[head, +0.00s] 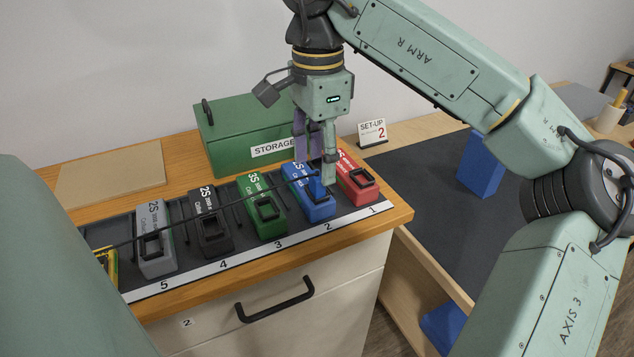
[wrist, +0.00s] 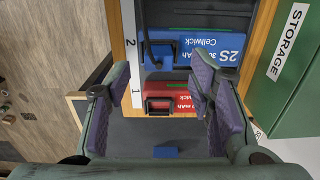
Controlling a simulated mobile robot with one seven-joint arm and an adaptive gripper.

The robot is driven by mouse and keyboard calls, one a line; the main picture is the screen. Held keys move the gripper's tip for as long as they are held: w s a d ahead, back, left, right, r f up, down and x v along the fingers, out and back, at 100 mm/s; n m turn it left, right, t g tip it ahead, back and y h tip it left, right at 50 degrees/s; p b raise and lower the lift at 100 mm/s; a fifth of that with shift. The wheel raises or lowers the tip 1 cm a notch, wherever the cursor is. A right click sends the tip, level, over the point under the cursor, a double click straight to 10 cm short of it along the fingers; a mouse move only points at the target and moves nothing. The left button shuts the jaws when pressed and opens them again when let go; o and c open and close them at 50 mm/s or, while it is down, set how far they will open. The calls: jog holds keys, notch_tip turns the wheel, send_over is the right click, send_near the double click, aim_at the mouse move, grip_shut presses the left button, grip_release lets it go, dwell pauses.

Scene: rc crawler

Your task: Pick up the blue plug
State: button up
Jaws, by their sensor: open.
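The blue battery pack (head: 318,208) lies in the slot numbered 2. The blue plug (head: 317,186) appears as a small blue piece at its front end, with a thin dark cable running off to the left. In the wrist view the plug (wrist: 164,50) seems to sit at the pack's black-framed socket, but it is small and hard to separate from the pack. My gripper (head: 315,158) points down above the blue pack and partly hides it.
Red (head: 357,182), green (head: 262,210), black (head: 211,228) and grey (head: 156,245) packs lie in neighbouring slots. The green storage box (head: 235,125) stands behind. The cable (head: 200,222) crosses over several packs. A blue block (head: 482,165) stands on the dark mat at right.

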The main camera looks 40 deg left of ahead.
aim_at(317, 176)
notch_tip(317, 176, down, 4)
jog(key=shift+s+f+p, duration=0.1)
jog(key=shift+s+p, duration=0.05)
jog(key=shift+p, duration=0.25)
jog(key=shift+c, duration=0.4)
jog(key=shift+d, duration=0.1)
jog(key=c, duration=0.9)
